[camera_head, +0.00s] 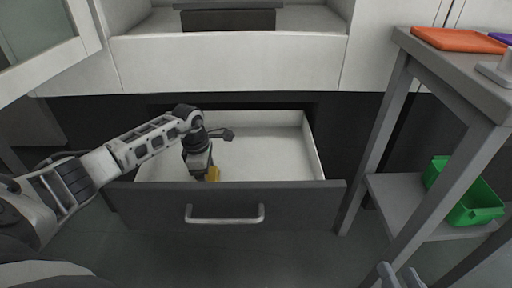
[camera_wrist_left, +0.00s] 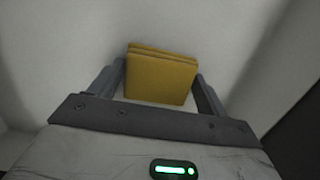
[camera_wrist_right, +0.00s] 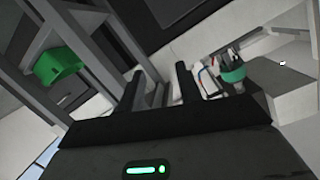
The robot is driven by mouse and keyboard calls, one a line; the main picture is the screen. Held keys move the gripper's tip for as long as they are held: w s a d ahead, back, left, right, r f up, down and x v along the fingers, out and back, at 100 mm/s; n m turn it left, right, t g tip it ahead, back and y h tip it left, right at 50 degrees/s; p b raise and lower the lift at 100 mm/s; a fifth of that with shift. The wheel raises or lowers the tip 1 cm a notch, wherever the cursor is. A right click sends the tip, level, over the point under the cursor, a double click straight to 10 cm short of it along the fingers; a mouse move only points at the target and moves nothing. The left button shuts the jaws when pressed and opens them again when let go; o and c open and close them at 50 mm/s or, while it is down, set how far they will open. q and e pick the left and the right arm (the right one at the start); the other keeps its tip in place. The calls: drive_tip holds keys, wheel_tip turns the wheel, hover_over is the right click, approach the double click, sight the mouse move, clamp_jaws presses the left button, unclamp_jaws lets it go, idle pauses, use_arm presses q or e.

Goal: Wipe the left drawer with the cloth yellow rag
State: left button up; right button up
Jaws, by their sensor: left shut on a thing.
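The drawer (camera_head: 252,204) is pulled open below the cabinet, with a dark front, a metal handle and a white inside. My left gripper (camera_head: 208,175) reaches down into it and is shut on the folded yellow rag (camera_head: 214,174). The rag (camera_wrist_left: 160,78) shows between the two fingers in the left wrist view, close to the pale drawer surface. I cannot tell whether it touches the drawer floor. My right gripper (camera_wrist_right: 158,88) is open and empty, away from the drawer; its fingertips also show at the bottom right of the head view (camera_head: 402,277).
A grey table (camera_head: 450,75) stands at the right, with an orange board (camera_head: 458,39) on top. A green bin (camera_head: 468,197) sits on its lower shelf. An open upper compartment (camera_head: 230,46) is above the drawer. The floor in front of the drawer is clear.

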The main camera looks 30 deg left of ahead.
use_arm(q)
drive_tip(key=shift+s+a, duration=0.2)
drive_tip(key=shift+a, duration=0.25)
wheel_tip(320, 180, up, 2)
drive_tip(key=shift+s+a+r+p, duration=0.1)
drive_tip(key=shift+s+r+p, duration=0.1)
drive_tip(key=shift+p, duration=0.5)
drive_tip(key=shift+w+r+p, duration=0.1)
drive_tip(key=shift+r+p, duration=0.2)
drive_tip(key=shift+r, duration=0.05)
drive_tip(key=shift+r+p, duration=0.6)
drive_tip(key=shift+r, duration=0.15)
wheel_tip(320, 180, up, 2)
drive_tip(key=shift+r+p, duration=0.15)
drive_tip(key=shift+p, duration=0.75)
drive_tip(key=shift+r+p, duration=0.45)
drive_tip(key=shift+r, duration=0.1)
use_arm(e)
drive_tip(key=shift+s+d+f+n+g+h, duration=0.15)
drive_tip(key=shift+d+f+n+g+h, duration=0.1)
drive_tip(key=shift+d+f+g+h, duration=0.3)
drive_tip(key=shift+s+d+f+n+g+h, duration=0.1)
drive_tip(key=shift+d+f+n+g+h, duration=0.2)
drive_tip(key=shift+d+f+h, duration=0.3)
